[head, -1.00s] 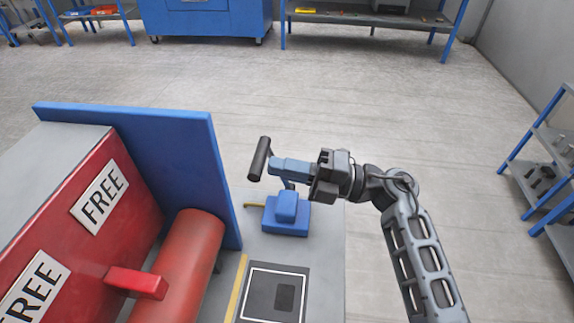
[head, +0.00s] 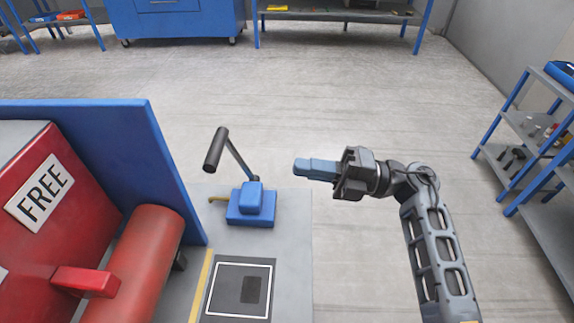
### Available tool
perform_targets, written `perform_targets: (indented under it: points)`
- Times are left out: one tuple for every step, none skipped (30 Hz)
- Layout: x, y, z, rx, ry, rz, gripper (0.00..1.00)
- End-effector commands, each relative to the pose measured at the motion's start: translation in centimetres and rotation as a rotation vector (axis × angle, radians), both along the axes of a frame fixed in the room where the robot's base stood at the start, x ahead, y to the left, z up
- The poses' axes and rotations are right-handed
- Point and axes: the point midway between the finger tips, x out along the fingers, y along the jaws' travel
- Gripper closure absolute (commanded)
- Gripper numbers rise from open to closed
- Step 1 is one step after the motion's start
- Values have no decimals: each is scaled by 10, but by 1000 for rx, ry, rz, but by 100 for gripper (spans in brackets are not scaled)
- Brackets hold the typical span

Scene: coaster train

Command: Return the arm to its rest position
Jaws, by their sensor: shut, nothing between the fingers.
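My gripper (head: 297,168) is at the end of my arm, right of the middle of the head view. Its blue fingers are shut with nothing between them and point left. It is held to the right of the blue lever base (head: 252,205), whose lever with a black handle (head: 216,149) leans up and to the left. A clear gap shows in the picture between the fingertips and the handle.
A red unit with a FREE label (head: 40,194), a red cylinder (head: 146,250) and a blue panel (head: 100,140) stand at the left. A black square plate (head: 240,289) lies on the grey table. Shelves (head: 540,145) stand at the right.

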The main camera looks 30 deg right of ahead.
Motion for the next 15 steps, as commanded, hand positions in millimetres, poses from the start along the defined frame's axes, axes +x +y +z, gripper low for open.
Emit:
perform_targets:
  points:
    - [-3,-5,-2,0,0,-1,100]
    - [-5,-6,-2,0,0,0,100]
    - [-6,-8,-3,0,0,0,100]
    - [-7,-9,-3,0,0,0,100]
    - [-7,-10,-3,0,0,0,100]
    - [-8,-11,-3,0,0,0,100]
    - [-8,-11,-3,0,0,0,100]
    - [-9,-11,-3,0,0,1,100]
    - [-9,-12,-2,0,0,1,100]
    - [-9,-12,-2,0,0,1,100]
    - [-9,-11,-2,1,-1,1,100]
    - [-10,-10,-2,4,-1,0,100]
    - [-11,-9,-2,11,-2,-1,100]
    - [-13,-6,-2,21,-3,-3,100]
    - [-16,-2,-2,41,-5,-8,100]
